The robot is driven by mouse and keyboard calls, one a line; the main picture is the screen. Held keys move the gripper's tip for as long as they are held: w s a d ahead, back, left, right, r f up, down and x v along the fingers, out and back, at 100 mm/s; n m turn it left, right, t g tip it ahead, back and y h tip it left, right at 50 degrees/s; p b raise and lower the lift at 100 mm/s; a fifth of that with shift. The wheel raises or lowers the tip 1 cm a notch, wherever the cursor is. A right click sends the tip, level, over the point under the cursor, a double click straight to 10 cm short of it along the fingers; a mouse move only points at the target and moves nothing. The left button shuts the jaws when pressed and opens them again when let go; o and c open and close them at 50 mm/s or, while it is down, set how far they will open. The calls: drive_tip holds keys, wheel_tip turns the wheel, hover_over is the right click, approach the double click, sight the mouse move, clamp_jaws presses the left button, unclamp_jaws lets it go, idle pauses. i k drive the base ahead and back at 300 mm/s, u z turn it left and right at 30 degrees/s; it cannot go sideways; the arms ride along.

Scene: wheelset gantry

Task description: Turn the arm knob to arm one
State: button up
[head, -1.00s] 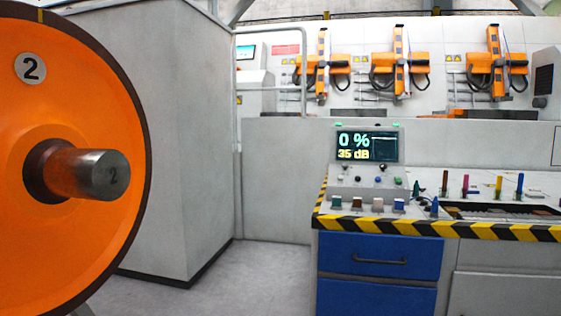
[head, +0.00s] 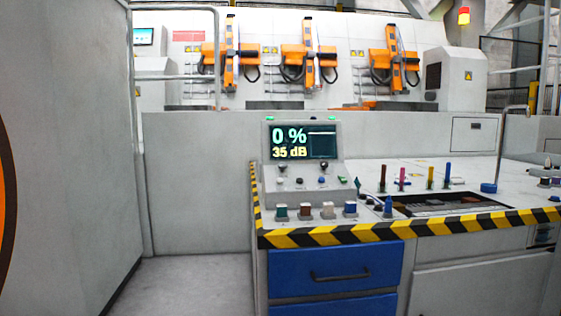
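A small control panel (head: 333,172) stands at the left end of a workbench in the head view. Its screen (head: 303,141) reads "0 %" and "35 dB". Below the screen are small dark and light knobs, among them a black one (head: 323,167) and a blue one (head: 323,180). I cannot tell which is the arm knob or how it is set; no labels are legible. My gripper is not in view.
The bench has a black-yellow striped edge (head: 330,236) and blue drawers (head: 335,274). Coloured blocks and upright pegs stand on it. A grey cabinet (head: 70,130) is close at left, with open floor (head: 190,285) between. Orange machine arms (head: 308,55) are behind.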

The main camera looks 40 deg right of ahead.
sight(282, 166)
drive_tip(key=z, duration=0.6)
drive_tip(key=i, duration=0.9)
drive_tip(key=z, duration=0.85)
